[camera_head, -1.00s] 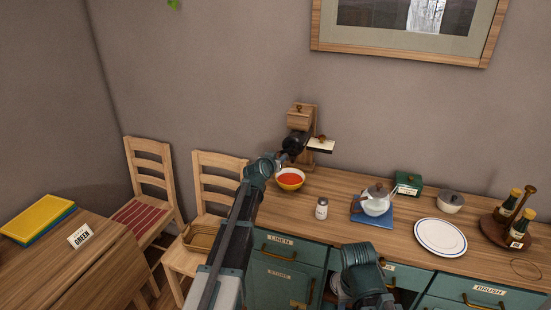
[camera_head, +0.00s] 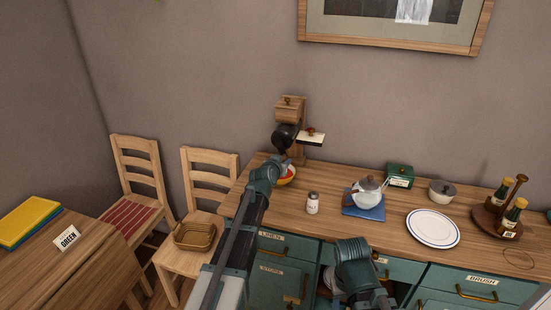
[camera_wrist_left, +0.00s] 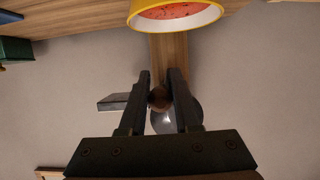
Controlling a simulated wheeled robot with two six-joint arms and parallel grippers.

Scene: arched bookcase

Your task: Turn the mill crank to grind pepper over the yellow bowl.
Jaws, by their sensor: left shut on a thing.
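The wooden pepper mill (camera_head: 291,106) stands upright at the back left of the counter, with a dark round part (camera_head: 284,137) on its front. The yellow bowl (camera_head: 291,176), with red contents, sits below the mill, partly hidden by my left wrist. The left wrist view shows its yellow wall (camera_wrist_left: 131,12) at the top. My left gripper (camera_head: 285,160) is below the dark part. In the left wrist view its fingers (camera_wrist_left: 159,95) are shut on the brown crank knob (camera_wrist_left: 158,98), in front of a grey round part (camera_wrist_left: 165,122). The crank arm is hidden. Only my right arm shows, not its fingers.
A salt shaker (camera_head: 313,203), a teapot (camera_head: 367,190) on a blue mat, a green box (camera_head: 400,175), a lidded pot (camera_head: 441,191), a white plate (camera_head: 433,228) and a bottle carousel (camera_head: 482,216) share the counter. Chairs (camera_head: 210,190) stand left of the counter.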

